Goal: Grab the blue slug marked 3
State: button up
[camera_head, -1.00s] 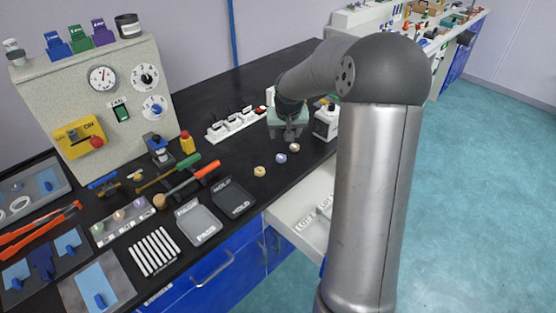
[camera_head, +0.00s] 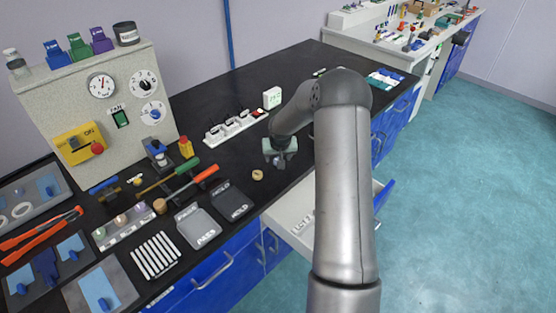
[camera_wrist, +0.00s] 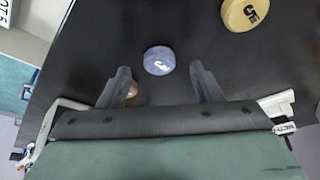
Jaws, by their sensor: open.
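The blue slug (camera_wrist: 158,60) lies flat on the black bench in the wrist view, with a pale mark that I cannot read surely. It appears between and just beyond the open, empty fingers of my gripper (camera_wrist: 160,72). In the head view my gripper (camera_head: 280,152) is low over the bench, and the blue slug (camera_head: 279,164) shows only partly beneath it. A yellow-tan slug (camera_wrist: 245,14) with a dark mark lies to the upper right in the wrist view; it also shows in the head view (camera_head: 257,175).
An open drawer (camera_head: 293,215) juts out below the bench edge. Black HOLD (camera_head: 232,204) and grey PASS (camera_head: 199,228) trays lie left of the gripper. A rack of white holders (camera_head: 232,126) and a small display box (camera_head: 272,98) stand behind.

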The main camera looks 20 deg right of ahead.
jog(key=shift+x, duration=1)
jog(key=c, duration=1.1)
jog(key=shift+o, duration=0.2)
jog(key=shift+r, duration=0.1)
